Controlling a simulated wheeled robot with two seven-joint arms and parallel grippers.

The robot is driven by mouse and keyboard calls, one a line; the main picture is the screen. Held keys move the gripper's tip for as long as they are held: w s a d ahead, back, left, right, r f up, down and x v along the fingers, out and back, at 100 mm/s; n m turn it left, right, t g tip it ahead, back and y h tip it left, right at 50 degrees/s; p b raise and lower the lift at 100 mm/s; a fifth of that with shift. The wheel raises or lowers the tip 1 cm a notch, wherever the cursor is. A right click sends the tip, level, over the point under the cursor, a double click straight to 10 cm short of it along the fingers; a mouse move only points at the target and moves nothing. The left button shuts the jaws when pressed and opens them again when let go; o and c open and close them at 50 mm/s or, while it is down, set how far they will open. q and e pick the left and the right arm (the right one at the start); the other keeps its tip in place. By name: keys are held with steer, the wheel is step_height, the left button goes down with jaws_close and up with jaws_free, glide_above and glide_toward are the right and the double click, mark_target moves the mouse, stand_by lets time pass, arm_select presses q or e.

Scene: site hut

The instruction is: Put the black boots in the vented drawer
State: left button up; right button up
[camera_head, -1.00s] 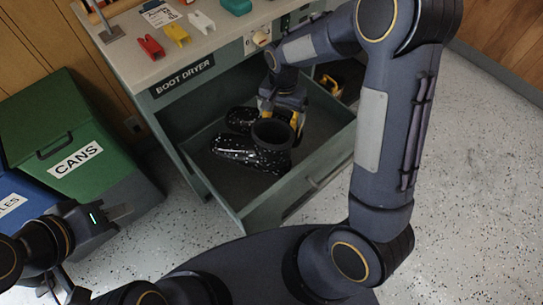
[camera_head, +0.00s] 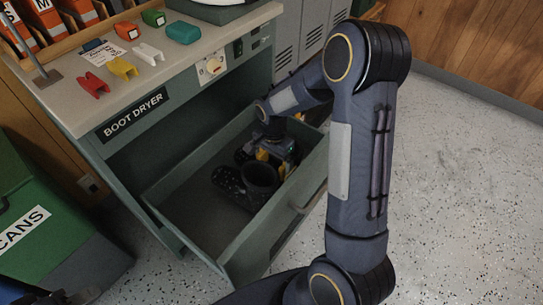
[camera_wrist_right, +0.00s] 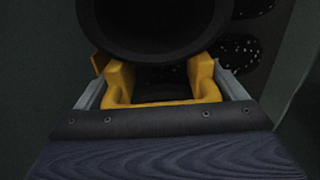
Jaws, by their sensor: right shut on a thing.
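The boot dryer's drawer (camera_head: 290,215) is pulled out, its inside open to view. A black boot (camera_head: 262,180) with a round open top is inside the drawer's outline. Speckled black boot parts (camera_head: 228,180) show just left of it; whether they belong to a second boot is hard to tell. My right gripper (camera_head: 276,160) reaches down at the drawer's far right side and is shut on the boot. In the right wrist view the yellow fingers (camera_wrist_right: 162,88) are at the dark round boot top (camera_wrist_right: 150,30).
A green cans bin (camera_head: 30,205) stands at left. Speckled floor at right is clear.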

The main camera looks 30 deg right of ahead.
step_height(320, 180, down, 4)
steer(key=shift+r+b, duration=0.2)
steer(key=shift+b, duration=0.3)
steer(key=o, duration=1.8)
steer(key=shift+f, duration=0.15)
steer(key=shift+c, duration=0.2)
step_height(320, 180, up, 12)
steer(key=p, duration=0.3)
glide_above(273, 166)
steer(key=s+a, duration=0.1)
steer(key=s, duration=0.1)
steer(key=shift+s+a, duration=0.1)
steer(key=shift+a, duration=0.05)
steer(key=shift+r, duration=0.2)
